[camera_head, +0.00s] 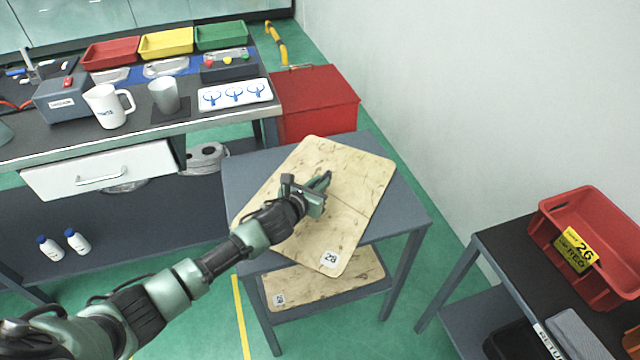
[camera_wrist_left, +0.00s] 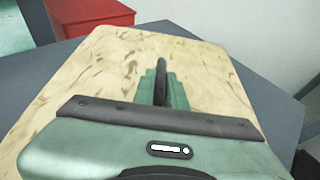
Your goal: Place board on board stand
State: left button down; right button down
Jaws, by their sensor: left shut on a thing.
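The board (camera_head: 345,190) is a cream, streaked sheet with a "28" label at its near corner. It lies skewed over the grey board stand (camera_head: 405,213), and its near corner overhangs the front edge. I cannot tell whether it rests on the top or is just above it. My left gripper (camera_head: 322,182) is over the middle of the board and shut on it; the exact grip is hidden. In the left wrist view the gripper (camera_wrist_left: 160,85) shows green fingers around a dark upright piece, with the board (camera_wrist_left: 95,75) beneath. My right gripper is not in view.
A second labelled board (camera_head: 345,282) lies on the stand's lower shelf. A workbench (camera_head: 215,130) with a mug and trays stands at the left. A red box (camera_head: 320,100) is behind the stand. A dark table (camera_head: 510,262) with a red bin (camera_head: 600,225) is at the right.

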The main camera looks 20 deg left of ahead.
pick_arm(q)
jog(key=c, duration=1.5)
grip_release()
jog(key=shift+o, duration=0.2)
jog(key=shift+s, duration=0.15)
notch_tip(320, 180, up, 4)
send_over(299, 223)
jog(key=shift+r+p, duration=0.15)
jog(key=shift+p, duration=0.25)
